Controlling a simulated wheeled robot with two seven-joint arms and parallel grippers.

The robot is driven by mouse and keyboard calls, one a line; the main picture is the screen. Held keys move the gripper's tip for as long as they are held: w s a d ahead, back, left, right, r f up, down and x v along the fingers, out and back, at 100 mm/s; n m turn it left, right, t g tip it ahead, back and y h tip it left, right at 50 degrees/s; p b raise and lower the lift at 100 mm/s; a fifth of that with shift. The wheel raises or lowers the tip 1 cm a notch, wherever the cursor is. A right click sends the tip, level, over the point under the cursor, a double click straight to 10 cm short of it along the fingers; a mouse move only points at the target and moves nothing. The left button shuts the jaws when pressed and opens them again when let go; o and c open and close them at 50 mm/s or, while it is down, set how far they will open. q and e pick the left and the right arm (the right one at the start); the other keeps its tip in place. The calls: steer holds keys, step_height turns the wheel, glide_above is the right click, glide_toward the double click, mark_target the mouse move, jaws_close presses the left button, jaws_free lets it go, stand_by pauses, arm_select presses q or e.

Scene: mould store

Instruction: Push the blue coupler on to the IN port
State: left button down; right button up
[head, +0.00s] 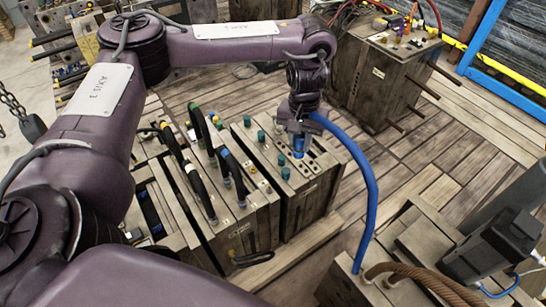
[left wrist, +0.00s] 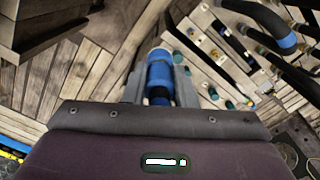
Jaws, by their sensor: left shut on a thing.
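The blue coupler (head: 298,145) is at the end of a thick blue hose (head: 368,180), over the top face of the right-hand mould block (head: 312,195). My left gripper (head: 299,138) points down and is shut on the coupler. In the left wrist view the coupler (left wrist: 160,76) sits between the two jaws (left wrist: 160,92), with the block's ports beyond it. Teal plugs (head: 260,136) and brass fittings stand on the block. The IN label is too small to read, and I cannot tell whether the coupler touches a port. My right gripper is not in view.
A neighbouring mould block (head: 240,225) carries black hoses (head: 172,145) close to the left. A wooden-sided unit (head: 378,85) with projecting rods stands behind right. A brown hose (head: 425,280) lies at front right. Plank floor (head: 425,150) is clear to the right.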

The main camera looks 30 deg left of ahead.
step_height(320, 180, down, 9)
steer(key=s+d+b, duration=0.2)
steer(key=b, duration=0.5)
arm_select(q)
steer(key=a+f+n+b, duration=0.1)
steer(key=a+f+b, duration=0.1)
steer(key=f, duration=0.5)
steer(key=a+f+n+b, duration=0.1)
steer(key=a+f, duration=0.3)
steer(key=f, duration=0.4)
steer(key=a+f+b, duration=0.2)
steer(key=a+f, duration=0.2)
steer(key=f, duration=0.3)
steer(key=shift+w+f+n+b, duration=0.25)
steer(key=shift+w+n+b, duration=0.05)
steer(key=shift+w+n, duration=0.1)
steer(key=shift+f, duration=0.7)
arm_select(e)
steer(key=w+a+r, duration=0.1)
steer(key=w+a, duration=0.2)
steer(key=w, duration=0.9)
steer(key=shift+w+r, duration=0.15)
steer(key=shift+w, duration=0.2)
arm_select(q)
steer(key=shift+d, duration=0.1)
steer(key=shift+r+p, duration=0.1)
steer(key=shift+p, duration=0.7)
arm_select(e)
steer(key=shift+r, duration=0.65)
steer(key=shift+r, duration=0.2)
